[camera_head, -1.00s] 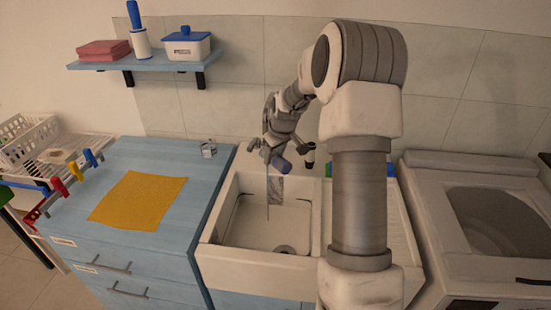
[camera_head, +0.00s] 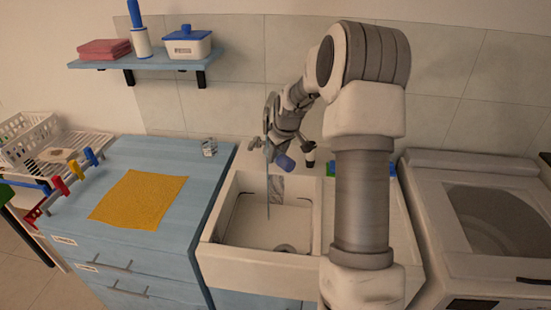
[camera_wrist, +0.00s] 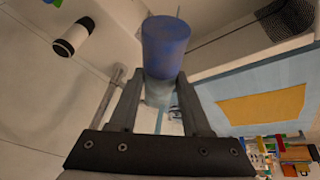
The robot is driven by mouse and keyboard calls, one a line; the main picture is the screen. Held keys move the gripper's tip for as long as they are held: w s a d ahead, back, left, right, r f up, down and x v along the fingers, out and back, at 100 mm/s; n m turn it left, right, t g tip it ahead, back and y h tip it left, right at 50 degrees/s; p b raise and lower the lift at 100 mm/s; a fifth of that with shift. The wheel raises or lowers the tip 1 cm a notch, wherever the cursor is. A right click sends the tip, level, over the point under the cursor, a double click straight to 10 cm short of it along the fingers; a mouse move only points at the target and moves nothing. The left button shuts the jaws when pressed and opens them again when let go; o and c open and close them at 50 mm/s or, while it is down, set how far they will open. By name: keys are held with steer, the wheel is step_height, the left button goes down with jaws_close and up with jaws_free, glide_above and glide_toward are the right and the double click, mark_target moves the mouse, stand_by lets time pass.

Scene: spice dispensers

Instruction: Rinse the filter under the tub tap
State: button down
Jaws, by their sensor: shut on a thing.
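The filter appears to be the blue-ended cylinder (camera_wrist: 166,45) between my fingers in the wrist view, with a paler section below the blue end. My gripper (camera_wrist: 157,85) is shut on it. In the head view, the blue end (camera_head: 286,162) shows above the back of the white tub (camera_head: 240,228), tilted, with my gripper (camera_head: 275,150) partly hidden by my arm. A thin pale vertical line, perhaps water, runs down beside it into the tub (camera_head: 268,195). I cannot tell whether it touches the filter. A grey spout-like part (camera_head: 252,144) shows behind.
A blue cabinet with a yellow cloth (camera_head: 138,200) and a small glass (camera_head: 209,147) stands left. A white washing machine (camera_head: 480,180) stands right. A wall shelf (camera_head: 145,62) holds a tub, brush and red cloths. A black-tipped white fitting (camera_wrist: 72,38) shows near my gripper.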

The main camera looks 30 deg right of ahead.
stand_by(0.4)
steer(key=shift+w+a, duration=0.1)
steer(key=shift+a, duration=0.4)
steer(key=shift+d, duration=0.25)
steer(key=shift+d, duration=0.35)
steer(key=shift+s+b, duration=0.25)
steer(key=shift+b, duration=0.05)
steer(key=s+a+b, duration=0.2)
steer(key=s, duration=0.5)
steer(key=shift+s, duration=0.3)
stand_by(1.1)
